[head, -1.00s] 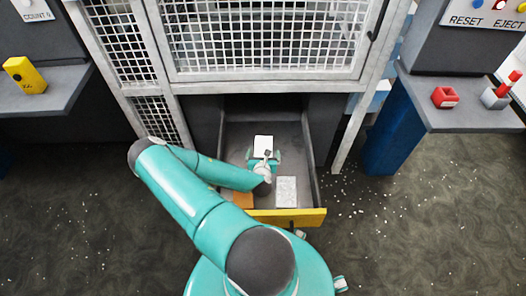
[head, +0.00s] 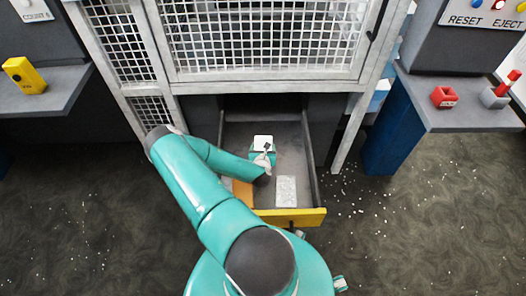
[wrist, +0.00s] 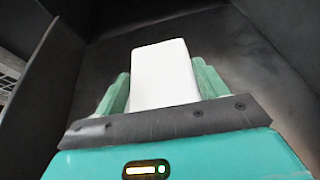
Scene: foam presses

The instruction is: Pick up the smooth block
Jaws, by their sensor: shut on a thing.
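The smooth block (head: 263,141) is plain white and sits between the fingers of my gripper (head: 263,153), toward the back of the open drawer in the head view. In the wrist view the white block (wrist: 165,75) stands up between the two green fingers of my gripper (wrist: 163,84), one on each side. The gripper is shut on it. The block's lower part is hidden by the gripper's dark front edge. I cannot tell how far the block is above the drawer floor.
A speckled, rough whitish block (head: 286,191) lies in the drawer, nearer its yellow front (head: 290,217). An orange piece (head: 242,194) lies to its left, partly behind my arm. Dark drawer walls (head: 312,160) stand on both sides. The mesh cage (head: 265,40) rises above.

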